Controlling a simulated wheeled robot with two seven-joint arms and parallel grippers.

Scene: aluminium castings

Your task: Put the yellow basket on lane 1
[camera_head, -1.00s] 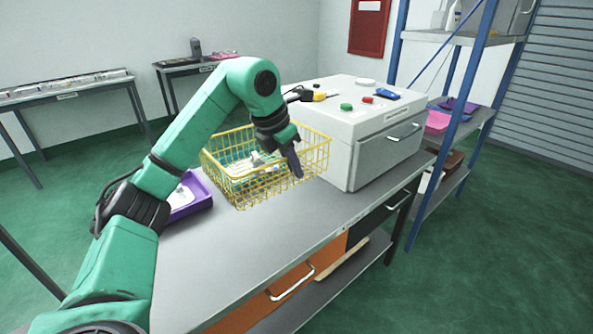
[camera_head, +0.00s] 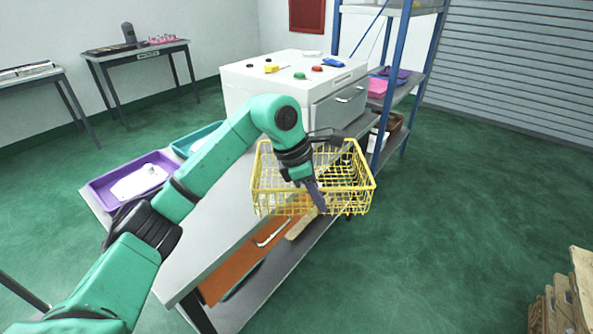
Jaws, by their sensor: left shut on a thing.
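The yellow wire basket (camera_head: 357,196) hangs in front of the grey workbench's right part, past its front edge, and looks level and empty. My left gripper (camera_head: 318,197) reaches down into it from above and is shut on its near wall; the exact contact is partly hidden by the wires. My right gripper is not in view. No marking that I can read as lane 1 shows. Two side tables stand at the back left, one in the middle back (camera_head: 135,55) and one at the left edge (camera_head: 28,75); their small labels are unreadable.
The workbench (camera_head: 215,225) bears a purple tray (camera_head: 100,190), a teal tray (camera_head: 183,148) and a white machine (camera_head: 265,85) with coloured buttons. A blue-posted shelf (camera_head: 393,75) stands behind. Wooden pallets (camera_head: 560,305) are at the lower right. Green floor (camera_head: 470,200) is free on the right.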

